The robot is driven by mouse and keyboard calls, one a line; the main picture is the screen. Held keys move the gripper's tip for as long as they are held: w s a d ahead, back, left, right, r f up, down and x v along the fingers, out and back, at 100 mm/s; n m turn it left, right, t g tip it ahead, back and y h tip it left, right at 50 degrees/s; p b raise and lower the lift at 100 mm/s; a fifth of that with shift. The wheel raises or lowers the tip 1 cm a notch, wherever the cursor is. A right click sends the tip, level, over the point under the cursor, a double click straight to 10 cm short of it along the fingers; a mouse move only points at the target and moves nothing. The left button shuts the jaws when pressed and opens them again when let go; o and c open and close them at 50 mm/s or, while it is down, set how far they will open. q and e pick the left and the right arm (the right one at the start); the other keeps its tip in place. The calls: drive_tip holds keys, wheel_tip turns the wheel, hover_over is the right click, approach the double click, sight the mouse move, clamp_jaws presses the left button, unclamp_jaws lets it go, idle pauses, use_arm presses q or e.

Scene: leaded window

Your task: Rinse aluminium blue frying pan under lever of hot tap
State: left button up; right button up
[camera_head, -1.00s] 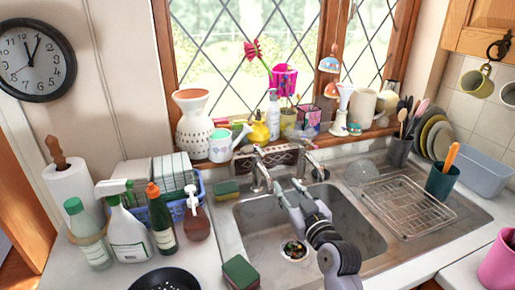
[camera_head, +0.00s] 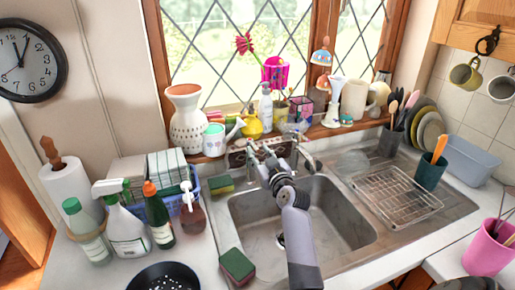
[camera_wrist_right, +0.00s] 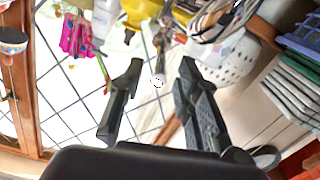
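My right gripper (camera_head: 266,152) is at the back of the sink, by the left tap (camera_head: 252,147), and partly covers it. The right tap (camera_head: 309,160) stands just beside the gripper. A dark round pan (camera_head: 165,279) with white specks is cut off at the bottom edge; it looks black, and no blue pan is clear. My left gripper is out of view.
The sink basin (camera_head: 340,213) looks empty, with my right arm across it. A wire rack (camera_head: 395,195) lies on the drainer. Bottles and a soap dispenser (camera_head: 192,212) stand left; a sponge (camera_head: 237,266) lies in front.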

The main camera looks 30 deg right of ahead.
drive_tip(key=shift+x, duration=1.05)
drive_tip(key=shift+c, duration=0.5)
clamp_jaws()
drive_tip(key=shift+f, duration=0.1)
